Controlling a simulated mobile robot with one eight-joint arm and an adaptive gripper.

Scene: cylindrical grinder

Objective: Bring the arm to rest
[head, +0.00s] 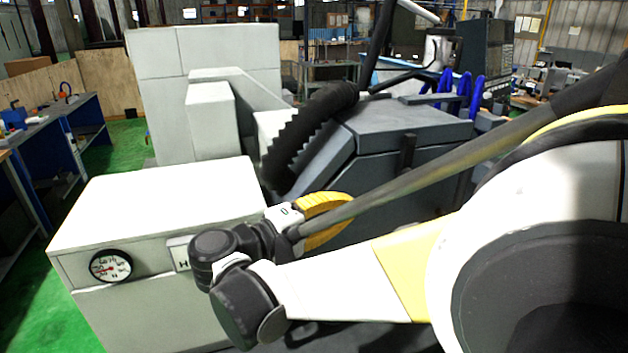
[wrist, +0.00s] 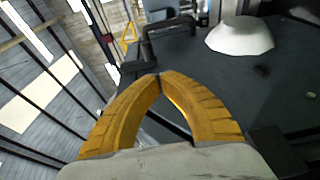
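My gripper (wrist: 160,77) shows its two ribbed yellow fingers in the wrist view. Their tips meet and nothing is held between them. In the head view the yellow fingers of my gripper (head: 326,212) show partly behind my dark wrist joints, in front of the grinder. My arm reaches from the right edge toward the middle of the picture. In the wrist view a dark flat surface (wrist: 215,75) lies beyond the fingers, with a pale round piece (wrist: 240,36) on it.
The grinder's pale cabinet (head: 165,205) with a round gauge (head: 110,266) stands close to my wrist. Its dark grey housing (head: 410,130) and a black ribbed hose (head: 300,135) are behind. Blue workbenches (head: 60,140) stand at the left, beside open green floor (head: 125,145).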

